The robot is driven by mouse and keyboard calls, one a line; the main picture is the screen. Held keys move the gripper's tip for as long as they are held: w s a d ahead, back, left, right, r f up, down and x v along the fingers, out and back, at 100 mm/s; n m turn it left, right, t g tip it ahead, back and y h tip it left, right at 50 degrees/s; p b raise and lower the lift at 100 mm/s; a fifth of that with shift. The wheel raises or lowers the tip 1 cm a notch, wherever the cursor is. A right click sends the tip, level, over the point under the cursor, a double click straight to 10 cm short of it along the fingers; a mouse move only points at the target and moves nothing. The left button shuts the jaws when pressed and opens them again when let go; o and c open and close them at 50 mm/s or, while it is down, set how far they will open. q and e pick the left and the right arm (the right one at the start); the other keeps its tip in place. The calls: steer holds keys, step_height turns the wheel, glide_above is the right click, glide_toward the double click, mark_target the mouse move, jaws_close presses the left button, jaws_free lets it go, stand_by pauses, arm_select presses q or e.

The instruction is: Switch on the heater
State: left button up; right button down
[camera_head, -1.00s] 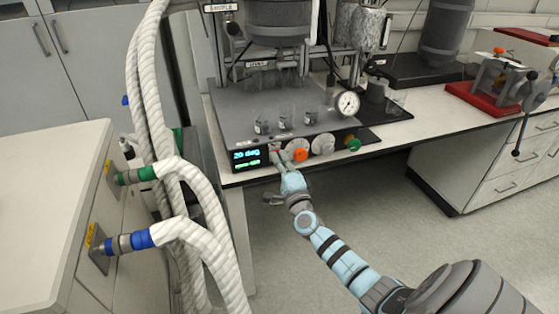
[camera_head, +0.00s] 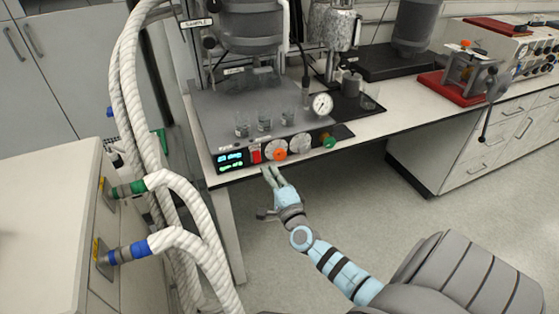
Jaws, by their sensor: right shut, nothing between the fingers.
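The reactor unit's front panel (camera_head: 243,160) runs along the bench edge. At its left is a dark display (camera_head: 230,161) with a cyan line above a green one, too small to read surely. Right of it is a red switch (camera_head: 256,154); I cannot tell its position. Further right are an orange knob (camera_head: 280,154), a white dial (camera_head: 300,143) and a green knob (camera_head: 329,142). My right gripper (camera_head: 271,171) is shut and empty, just in front of and below the panel near the red switch and orange knob, apparently clear of them. My left gripper is not in view.
Several small glass vessels (camera_head: 264,122) and a gauge (camera_head: 322,104) are on the unit. Thick white hoses (camera_head: 128,80) hang at left beside a white cabinet (camera_head: 45,215). A red-based device (camera_head: 450,86) stands on the bench at right. The floor before the bench is open.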

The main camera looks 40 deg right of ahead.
steer(key=v, duration=0.2)
steer(key=r+v, duration=0.1)
steer(key=v, duration=0.1)
steer(key=shift+s+a+p, duration=0.25)
steer(key=shift+s+p, duration=0.1)
steer(key=shift+w+f, duration=0.1)
